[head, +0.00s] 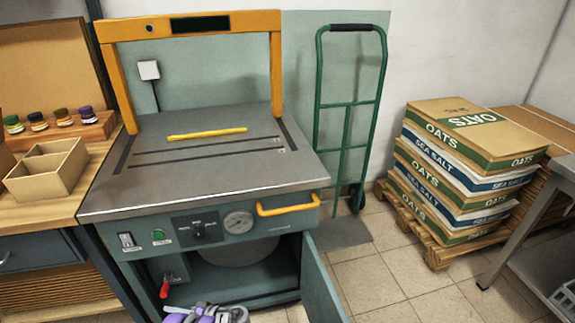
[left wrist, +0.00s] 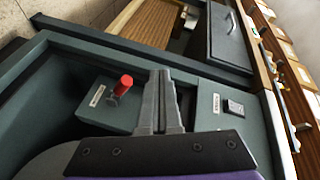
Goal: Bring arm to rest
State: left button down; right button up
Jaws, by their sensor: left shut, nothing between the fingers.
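My left gripper (head: 207,311) shows at the bottom edge of the head view, in front of the open lower compartment of the grey-green machine (head: 200,195). In the left wrist view its two fingers (left wrist: 161,78) lie together, shut, with nothing seen between them. My right gripper is not in view.
The machine's door (head: 322,282) stands open to the right of the compartment. A wooden bench (head: 50,208) with a divided box (head: 45,172) adjoins at left. A green hand truck (head: 349,110), stacked sacks (head: 470,165) and a metal table (head: 545,245) stand right. Tiled floor between is clear.

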pick_arm(q)
jog(key=s+d+r+m+h, duration=0.1)
jog(key=s+d+r+h, duration=0.1)
jog(key=s+r+h, duration=0.3)
jog(key=s+d+r+m+h, duration=0.1)
jog(key=s+d+r+h, duration=0.15)
jog(key=r, duration=0.55)
jog(key=s+d+r+t+h, duration=0.15)
jog(key=s+d+h, duration=0.25)
jog(key=s+d, duration=0.4)
jog(key=s+d+r+g+h, duration=0.1)
jog(key=s+d+r+h, duration=0.35)
jog(key=s, duration=0.65)
notch_tip(320, 180, up, 27)
jog(key=d+t+p, duration=0.1)
jog(key=p, duration=2.5)
jog(key=shift+w+d+r+t+p, duration=0.15)
jog(key=shift+w+r+t+p, duration=0.1)
jog(key=shift+t+p, duration=0.1)
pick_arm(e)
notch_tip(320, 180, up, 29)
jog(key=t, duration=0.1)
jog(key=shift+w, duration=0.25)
pick_arm(q)
jog(key=shift+s+f, duration=0.1)
jog(key=shift+s, duration=0.1)
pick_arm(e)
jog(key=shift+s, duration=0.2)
